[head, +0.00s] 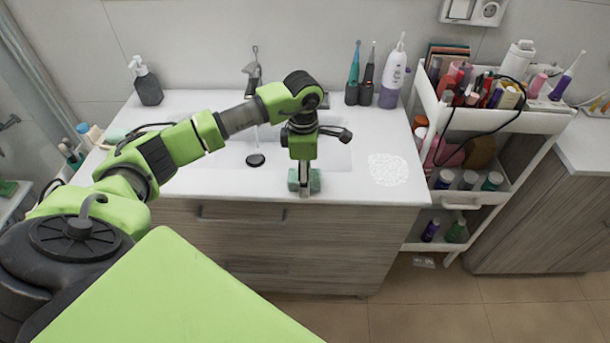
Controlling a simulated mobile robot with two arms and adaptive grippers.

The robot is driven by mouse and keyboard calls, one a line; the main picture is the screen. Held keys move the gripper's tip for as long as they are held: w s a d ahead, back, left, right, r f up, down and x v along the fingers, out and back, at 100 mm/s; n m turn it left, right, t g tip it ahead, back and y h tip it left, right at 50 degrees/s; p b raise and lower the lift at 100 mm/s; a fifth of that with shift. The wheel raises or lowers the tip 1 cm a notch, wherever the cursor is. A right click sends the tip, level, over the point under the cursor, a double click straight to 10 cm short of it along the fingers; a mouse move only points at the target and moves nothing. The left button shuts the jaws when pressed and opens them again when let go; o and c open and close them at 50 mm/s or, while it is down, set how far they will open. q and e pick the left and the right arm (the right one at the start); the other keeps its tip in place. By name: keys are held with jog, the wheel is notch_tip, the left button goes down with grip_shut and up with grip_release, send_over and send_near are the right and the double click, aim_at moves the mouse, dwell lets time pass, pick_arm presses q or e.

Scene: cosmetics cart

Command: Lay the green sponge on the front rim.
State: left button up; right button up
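The green sponge (315,181) is a small teal-green block at the front rim (345,188) of the white washbasin top. My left gripper (304,186) points straight down over it, with one finger in front of the sponge's near face. The far finger is hidden, so I cannot tell whether the grip is closed on the sponge. I also cannot tell whether the sponge rests on the rim or is just above it. My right gripper is not in view.
The faucet (253,72) and a dark drain (255,160) are behind my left arm. A soap dispenser (147,82) stands at back left, electric toothbrushes (366,82) at the back. A white lacy mat (388,169) lies right. A loaded cart (502,122) stands beyond.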

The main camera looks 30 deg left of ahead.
pick_arm(q)
jog(key=shift+r+p, duration=0.3)
notch_tip(320, 180, up, 12)
jog(key=b, duration=0.3)
jog(key=shift+s+f, duration=0.15)
